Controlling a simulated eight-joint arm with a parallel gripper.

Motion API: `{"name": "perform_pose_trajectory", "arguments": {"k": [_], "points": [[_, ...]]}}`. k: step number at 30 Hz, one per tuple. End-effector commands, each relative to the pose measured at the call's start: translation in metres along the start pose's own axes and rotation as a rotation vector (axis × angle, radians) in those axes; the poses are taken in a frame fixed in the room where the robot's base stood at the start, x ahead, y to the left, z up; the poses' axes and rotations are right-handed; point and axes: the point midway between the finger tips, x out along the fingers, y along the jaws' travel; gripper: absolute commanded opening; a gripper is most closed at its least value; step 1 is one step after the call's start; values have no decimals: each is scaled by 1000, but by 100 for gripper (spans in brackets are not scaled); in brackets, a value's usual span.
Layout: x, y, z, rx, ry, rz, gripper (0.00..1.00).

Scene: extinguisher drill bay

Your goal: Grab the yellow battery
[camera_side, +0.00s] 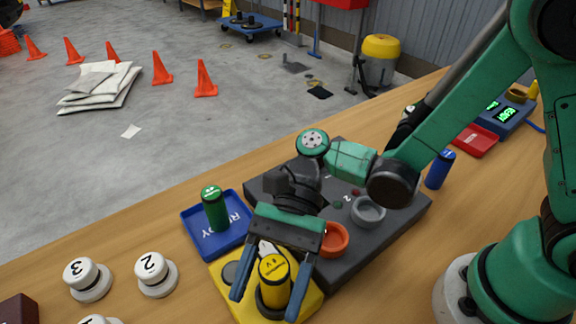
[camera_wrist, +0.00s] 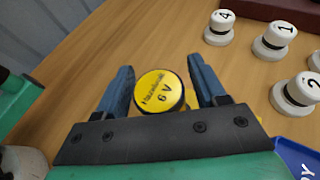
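The yellow battery (camera_side: 274,275) stands upright in a dark ring on a yellow base (camera_side: 310,298) near the table's front. Its round top, marked 6 V, shows in the wrist view (camera_wrist: 158,91). My gripper (camera_side: 266,302) is over it with blue fingers on either side. In the wrist view my gripper (camera_wrist: 165,85) is open, with a visible gap between the battery and at least the left finger. The battery's lower part is partly hidden in the wrist view.
A green battery (camera_side: 214,210) stands on the blue READY tray (camera_side: 193,236) to the left. A dark block with an orange cup (camera_side: 334,240) and a grey cup (camera_side: 368,212) lies right. White numbered knobs (camera_side: 156,274) stand left; a blue battery (camera_side: 440,168) stands at right.

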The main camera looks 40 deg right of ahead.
Motion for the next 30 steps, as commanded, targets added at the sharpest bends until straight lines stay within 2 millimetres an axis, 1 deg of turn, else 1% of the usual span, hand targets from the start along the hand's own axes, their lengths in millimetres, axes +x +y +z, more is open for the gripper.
{"name": "perform_pose_trajectory", "arguments": {"k": [1,2,3,6,15,20,26,29,30], "points": [[0,0,0,0,0,0,47],[0,0,0,0,0,0,38],[0,0,0,0,0,0,27],[0,0,0,0,0,0,0],[0,0,0,0,0,0,0],[-2,0,4,0,0,0,0],[-8,0,20,0,0,0,0],[-14,0,34,0,0,0,0],[-17,0,41,0,0,0,0]]}}
